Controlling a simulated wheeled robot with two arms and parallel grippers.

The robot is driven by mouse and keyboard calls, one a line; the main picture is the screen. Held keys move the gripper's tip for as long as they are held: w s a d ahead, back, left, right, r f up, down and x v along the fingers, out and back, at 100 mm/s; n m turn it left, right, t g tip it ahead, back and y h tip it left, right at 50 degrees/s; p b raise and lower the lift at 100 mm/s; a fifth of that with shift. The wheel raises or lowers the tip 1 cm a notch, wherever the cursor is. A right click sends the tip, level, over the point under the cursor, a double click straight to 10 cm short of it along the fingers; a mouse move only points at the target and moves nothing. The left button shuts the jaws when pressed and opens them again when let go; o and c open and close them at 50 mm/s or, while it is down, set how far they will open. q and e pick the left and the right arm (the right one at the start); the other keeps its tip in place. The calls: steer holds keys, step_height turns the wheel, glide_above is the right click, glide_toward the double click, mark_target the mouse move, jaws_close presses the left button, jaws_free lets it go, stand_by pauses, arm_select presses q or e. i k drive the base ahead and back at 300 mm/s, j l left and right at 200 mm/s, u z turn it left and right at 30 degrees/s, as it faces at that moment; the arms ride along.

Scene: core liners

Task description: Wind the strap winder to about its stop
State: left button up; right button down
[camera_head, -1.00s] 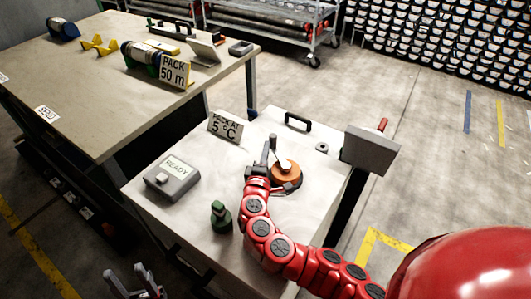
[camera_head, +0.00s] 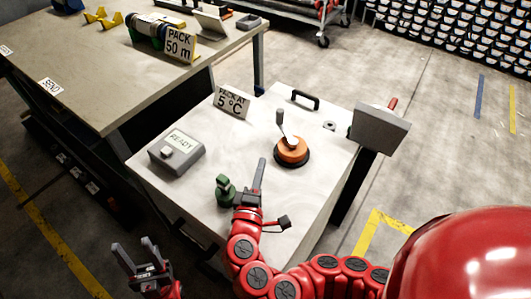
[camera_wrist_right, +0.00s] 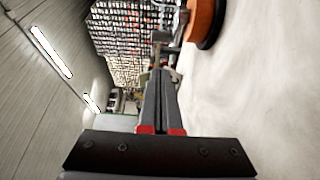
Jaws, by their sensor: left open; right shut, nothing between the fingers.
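An orange round drum (camera_head: 291,150), which looks like the strap winder, sits on a dark base on the white cabinet top. A grey upright crank handle (camera_head: 280,118) stands at its back left. My right gripper (camera_head: 261,165) is shut and empty, to the left of the drum and in front of it, apart from it. In the right wrist view its fingers (camera_wrist_right: 159,78) are together, with the drum (camera_wrist_right: 203,20) at the top. My left gripper (camera_head: 134,247) is open and empty at the lower left, off the cabinet's front left side. No strap is clearly visible.
A green knobbed piece (camera_head: 225,191) stands close beside my right gripper. A grey READY box (camera_head: 177,151), a 5 °C sign (camera_head: 231,103), a black handle (camera_head: 305,99) and a grey box with a red lever (camera_head: 380,129) surround the top. A workbench (camera_head: 110,85) stands at the left.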

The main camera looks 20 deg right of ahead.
mark_target(286, 127)
steer(key=k+j, duration=0.7)
steer(key=k, duration=0.2)
